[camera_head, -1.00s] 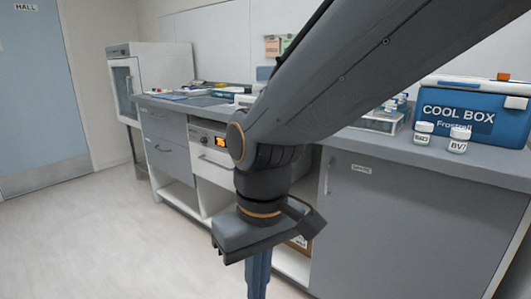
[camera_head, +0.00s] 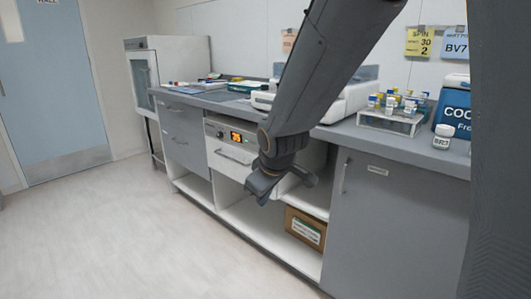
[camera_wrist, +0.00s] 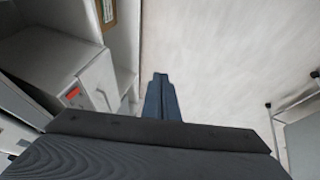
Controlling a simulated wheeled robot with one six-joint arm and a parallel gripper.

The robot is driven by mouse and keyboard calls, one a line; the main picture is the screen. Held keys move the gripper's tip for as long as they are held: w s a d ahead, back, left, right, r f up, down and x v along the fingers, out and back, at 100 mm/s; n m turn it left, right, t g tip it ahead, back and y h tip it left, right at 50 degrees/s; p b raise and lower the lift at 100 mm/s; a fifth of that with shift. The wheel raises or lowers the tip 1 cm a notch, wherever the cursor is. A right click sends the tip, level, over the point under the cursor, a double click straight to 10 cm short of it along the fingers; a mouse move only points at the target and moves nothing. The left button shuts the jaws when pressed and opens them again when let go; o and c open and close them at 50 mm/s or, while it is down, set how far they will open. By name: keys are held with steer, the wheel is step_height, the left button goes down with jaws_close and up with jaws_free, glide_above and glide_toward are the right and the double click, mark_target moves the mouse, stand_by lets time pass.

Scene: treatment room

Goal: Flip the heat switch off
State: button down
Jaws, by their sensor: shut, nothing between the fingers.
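A white drawer-like unit with a lit orange display (camera_head: 236,137) sits in the counter front, in the middle of the head view. Small controls flank the display, but I cannot make out which is the heat switch or its position. In the wrist view the same unit's red-orange display (camera_wrist: 72,93) shows at the left, seen at a steep angle. My gripper (camera_wrist: 160,90) points down over the floor with its blue fingers together and empty. In the head view my gripper (camera_head: 262,191) hangs before the counter, right of and below the display, apart from the panel.
A drawer handle (camera_head: 236,158) lies below the display. A cardboard box (camera_head: 305,228) stands on the low shelf. On the counter are a vial rack (camera_head: 390,122), a white jar (camera_head: 443,137) and a blue cool box (camera_head: 455,105). The floor (camera_head: 120,220) at the left is clear.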

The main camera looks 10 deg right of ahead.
steer(key=w+d+f+n+t+y+p, duration=0.1)
steer(key=w+d+n+t, duration=0.4)
steer(key=w, duration=0.6)
steer(key=w+d+f+n+t+y+p, duration=0.2)
steer(key=w+d+n+t+y+p, duration=0.2)
steer(key=w+n, duration=0.3)
steer(key=shift+w+d+n+t+y, duration=0.3)
steer(key=shift+w+d+t+y, duration=0.35)
steer(key=shift+w, duration=1.95)
steer(key=shift+a, duration=0.1)
steer(key=w+f, duration=0.1)
steer(key=w, duration=1)
steer(key=shift+w+a, duration=0.25)
steer(key=shift+w, duration=0.05)
